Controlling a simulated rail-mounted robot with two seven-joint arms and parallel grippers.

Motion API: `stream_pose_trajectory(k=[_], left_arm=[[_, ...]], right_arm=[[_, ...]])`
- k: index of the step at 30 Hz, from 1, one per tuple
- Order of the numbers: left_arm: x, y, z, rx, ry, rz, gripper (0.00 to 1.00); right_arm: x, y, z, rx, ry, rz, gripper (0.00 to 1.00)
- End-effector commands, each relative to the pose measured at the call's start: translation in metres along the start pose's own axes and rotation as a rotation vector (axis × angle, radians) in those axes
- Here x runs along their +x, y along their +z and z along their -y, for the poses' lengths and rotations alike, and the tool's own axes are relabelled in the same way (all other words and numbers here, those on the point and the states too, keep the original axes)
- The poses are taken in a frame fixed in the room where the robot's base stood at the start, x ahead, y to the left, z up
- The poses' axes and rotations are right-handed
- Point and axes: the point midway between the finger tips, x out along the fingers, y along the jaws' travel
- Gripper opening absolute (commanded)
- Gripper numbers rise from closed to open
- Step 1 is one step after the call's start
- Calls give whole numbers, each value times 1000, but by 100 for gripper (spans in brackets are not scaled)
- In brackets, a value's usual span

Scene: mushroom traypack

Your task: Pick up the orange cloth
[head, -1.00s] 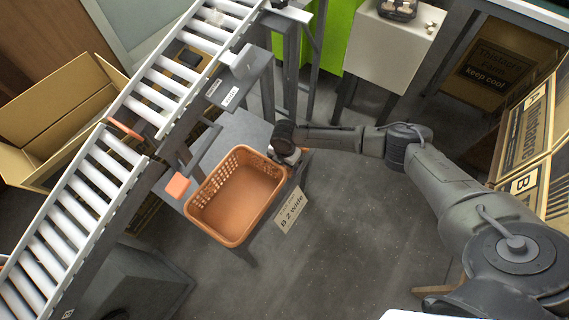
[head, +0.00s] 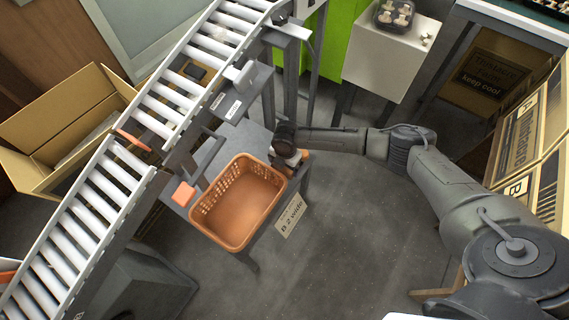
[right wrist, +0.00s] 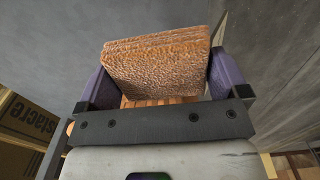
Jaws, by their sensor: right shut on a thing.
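A folded orange cloth (right wrist: 155,62) with a rough, speckled surface sits between the two purple fingers of my right gripper (right wrist: 162,78) in the right wrist view. The gripper is shut on it. In the head view my right gripper (head: 293,158) is at the upper right corner of an orange basket, and a small orange bit of the cloth (head: 305,153) shows beside it. Most of the cloth is hidden there. My left gripper is not in view.
The empty orange basket (head: 237,238) stands on a grey table, with a salmon block (head: 183,194) left of it. A roller conveyor (head: 98,205) runs along the left. A white stand (head: 385,62) holds a mushroom tray (head: 394,14). Cartons (head: 530,150) stand at the right.

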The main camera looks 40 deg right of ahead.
Motion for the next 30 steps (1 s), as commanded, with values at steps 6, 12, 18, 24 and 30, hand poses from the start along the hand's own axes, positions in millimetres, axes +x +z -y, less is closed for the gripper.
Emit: stream_pose_trajectory(k=[6, 12, 18, 24, 30], left_arm=[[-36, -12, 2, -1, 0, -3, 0], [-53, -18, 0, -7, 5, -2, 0], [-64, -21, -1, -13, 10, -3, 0], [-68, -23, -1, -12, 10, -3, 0], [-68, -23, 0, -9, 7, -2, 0]], right_arm=[[-31, -2, 48, -1, -8, 1, 70], [-48, -4, 79, -1, -6, 2, 70], [-59, -5, 99, -1, -6, 1, 70], [-64, -6, 110, 0, -5, 1, 70], [-64, -6, 112, 0, -4, 0, 70]])
